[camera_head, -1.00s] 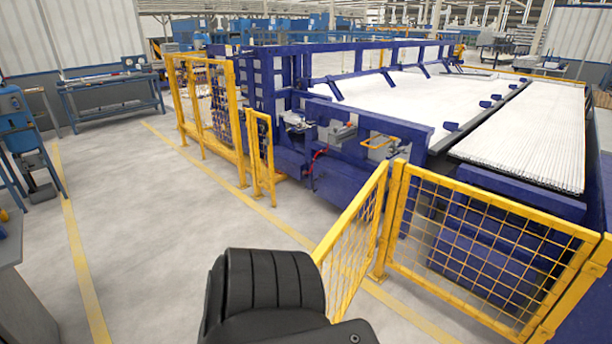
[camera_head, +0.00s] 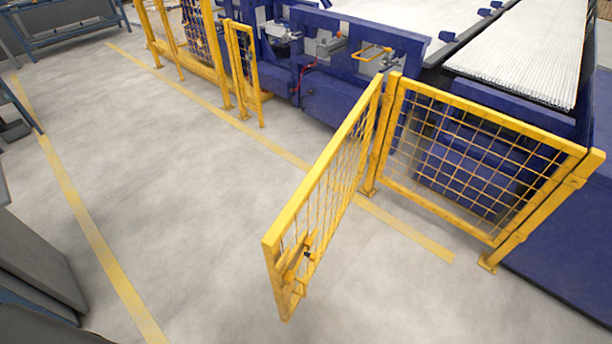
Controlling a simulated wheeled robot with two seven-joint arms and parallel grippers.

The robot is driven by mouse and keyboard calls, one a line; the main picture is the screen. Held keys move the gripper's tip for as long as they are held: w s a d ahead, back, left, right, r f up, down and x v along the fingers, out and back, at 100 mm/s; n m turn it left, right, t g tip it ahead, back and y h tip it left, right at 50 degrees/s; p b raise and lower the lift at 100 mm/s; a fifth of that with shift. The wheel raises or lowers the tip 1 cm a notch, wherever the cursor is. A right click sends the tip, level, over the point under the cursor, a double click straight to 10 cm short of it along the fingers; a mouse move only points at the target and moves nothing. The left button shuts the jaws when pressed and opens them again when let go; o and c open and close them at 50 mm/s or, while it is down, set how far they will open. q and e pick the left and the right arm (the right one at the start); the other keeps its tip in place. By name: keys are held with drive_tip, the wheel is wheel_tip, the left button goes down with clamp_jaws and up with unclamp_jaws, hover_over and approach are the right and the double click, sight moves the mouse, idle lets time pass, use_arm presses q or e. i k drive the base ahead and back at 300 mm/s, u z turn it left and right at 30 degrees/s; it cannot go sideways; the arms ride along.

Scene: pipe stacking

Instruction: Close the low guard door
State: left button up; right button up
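The low guard door (camera_head: 322,163) is a yellow frame with wire mesh. It stands open, swung out from the machine toward me, with its free end nearest me in the lower middle of the view. Its far edge meets a yellow post (camera_head: 380,140) beside the fixed mesh panel. A small latch or handle (camera_head: 297,262) with a dark part sits low near the free end. A gap lies between the post and a narrow yellow panel (camera_head: 233,75) further left. Neither of my grippers is in view.
A fixed yellow mesh fence (camera_head: 490,121) stands to the right of the door. The blue machine (camera_head: 345,95) with white pipes (camera_head: 525,45) is behind. The grey floor (camera_head: 180,180) left of the door is clear, crossed by yellow lines. A grey cabinet (camera_head: 35,262) is at the left edge.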

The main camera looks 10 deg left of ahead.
sight(283, 280)
drive_tip(key=u, duration=2.95)
drive_tip(key=k, duration=1.1)
drive_tip(key=z, duration=2.8)
